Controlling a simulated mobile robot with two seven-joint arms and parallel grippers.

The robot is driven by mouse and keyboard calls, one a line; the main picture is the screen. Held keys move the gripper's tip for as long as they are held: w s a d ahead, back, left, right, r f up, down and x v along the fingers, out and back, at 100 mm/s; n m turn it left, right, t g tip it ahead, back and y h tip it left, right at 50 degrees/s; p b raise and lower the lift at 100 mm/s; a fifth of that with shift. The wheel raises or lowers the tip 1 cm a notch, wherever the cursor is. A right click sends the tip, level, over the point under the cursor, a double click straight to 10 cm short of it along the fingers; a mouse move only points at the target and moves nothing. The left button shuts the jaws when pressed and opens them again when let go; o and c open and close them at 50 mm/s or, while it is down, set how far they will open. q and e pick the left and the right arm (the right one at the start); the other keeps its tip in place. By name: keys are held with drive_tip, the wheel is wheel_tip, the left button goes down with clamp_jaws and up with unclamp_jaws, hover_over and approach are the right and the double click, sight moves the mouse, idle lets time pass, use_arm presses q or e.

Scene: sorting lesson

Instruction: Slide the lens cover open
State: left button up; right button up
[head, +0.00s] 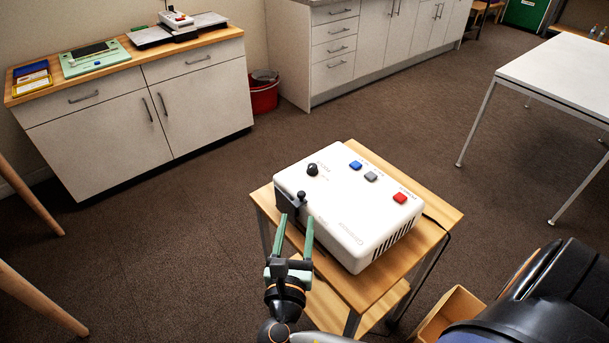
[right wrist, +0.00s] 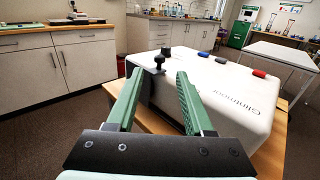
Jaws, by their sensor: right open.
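A white projector-like box (head: 350,207) lies on a small wooden stand; it also shows in the right wrist view (right wrist: 225,85). On its near left end is a dark lens cover (head: 283,203) with a small black knob (head: 301,196). In the right wrist view the knob (right wrist: 159,61) stands just beyond the fingertips, between them in the picture. My right gripper (head: 297,219) is open, its green fingers pointing at the cover end. I cannot tell whether a finger touches the cover. The lens itself is hidden. My left gripper is not in view.
The box top carries a black dial (head: 312,169) and blue, grey and red buttons. The wooden stand (head: 437,212) is little wider than the box. A cabinet (head: 150,110) stands back left and a white table (head: 565,75) at right.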

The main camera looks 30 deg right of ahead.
sight(301, 198)
drive_tip(key=b+x, duration=0.5)
drive_tip(key=x, duration=0.6)
drive_tip(key=shift+f, duration=0.1)
drive_tip(key=shift+w+d, duration=0.4)
drive_tip(key=shift+w, duration=0.05)
clamp_jaws()
idle(0.7)
